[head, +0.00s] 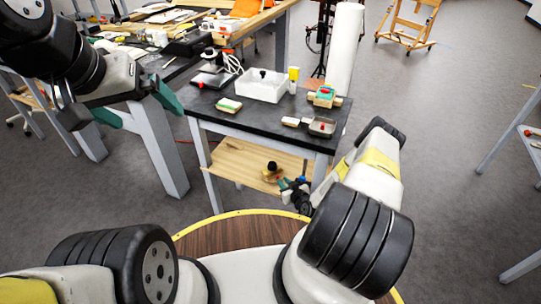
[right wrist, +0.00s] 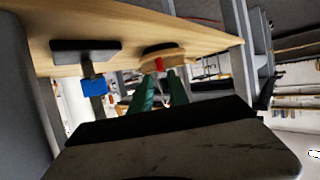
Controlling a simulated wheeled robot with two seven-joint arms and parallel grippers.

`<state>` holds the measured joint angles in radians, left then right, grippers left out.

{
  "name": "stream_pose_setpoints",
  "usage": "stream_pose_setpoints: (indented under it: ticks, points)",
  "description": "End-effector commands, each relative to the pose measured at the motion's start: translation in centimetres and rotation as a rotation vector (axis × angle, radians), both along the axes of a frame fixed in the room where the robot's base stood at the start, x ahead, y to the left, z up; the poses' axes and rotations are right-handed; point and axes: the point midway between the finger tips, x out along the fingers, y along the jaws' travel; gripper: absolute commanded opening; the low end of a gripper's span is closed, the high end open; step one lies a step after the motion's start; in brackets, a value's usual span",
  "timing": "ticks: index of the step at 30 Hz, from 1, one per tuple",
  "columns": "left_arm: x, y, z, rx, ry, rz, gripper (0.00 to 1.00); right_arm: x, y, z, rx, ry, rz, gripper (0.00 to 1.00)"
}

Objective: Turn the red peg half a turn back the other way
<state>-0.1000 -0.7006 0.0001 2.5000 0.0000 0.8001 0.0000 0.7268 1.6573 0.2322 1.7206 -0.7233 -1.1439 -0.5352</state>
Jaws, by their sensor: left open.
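The red peg (right wrist: 159,64) stands out from a rounded wooden piece with a dark part (right wrist: 160,48) at the wooden shelf, in the right wrist view. My right gripper (right wrist: 161,73) has its two green fingers apart, with the peg at the gap between their tips. I see no clear contact. In the head view my right gripper (head: 284,184) is low at the front edge of the lower shelf, beside a black ball-topped wooden piece (head: 271,168); the peg is too small to make out surely there. My left gripper (head: 150,119) is open and empty, left of the table.
The wooden lower shelf (head: 230,168) lies under a black-topped table (head: 232,122). A blue block (right wrist: 95,86) by a dark plate sits left of the peg in the right wrist view.

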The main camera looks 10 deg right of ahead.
Motion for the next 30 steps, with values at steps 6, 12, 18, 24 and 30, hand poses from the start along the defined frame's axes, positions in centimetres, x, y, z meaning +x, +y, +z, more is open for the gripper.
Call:
stream_pose_setpoints:
  ticks: [6, 12, 18, 24, 30]
  points:
    - [0.0, 0.0, 0.0, 0.000, 0.001, 0.000, 1.00, 3.2, 0.8, -1.4, 0.000, -0.001, 0.000, 0.21]
    - [0.0, 0.0, 0.0, 0.000, 0.001, 0.000, 1.00, 4.7, 1.1, -2.0, 0.001, -0.001, 0.000, 0.21]
    - [0.0, 0.0, 0.0, 0.000, 0.001, 0.000, 1.00, 4.9, 1.2, -2.1, 0.001, 0.001, 0.000, 0.21]
    - [0.0, 0.0, 0.0, 0.000, 0.001, 0.000, 1.00, 4.9, 1.2, -2.0, 0.001, 0.000, 0.000, 0.00]
    - [0.0, 0.0, 0.0, 0.000, 0.001, 0.000, 1.00, 4.8, 1.2, -2.0, 0.001, 0.000, 0.000, 0.00]
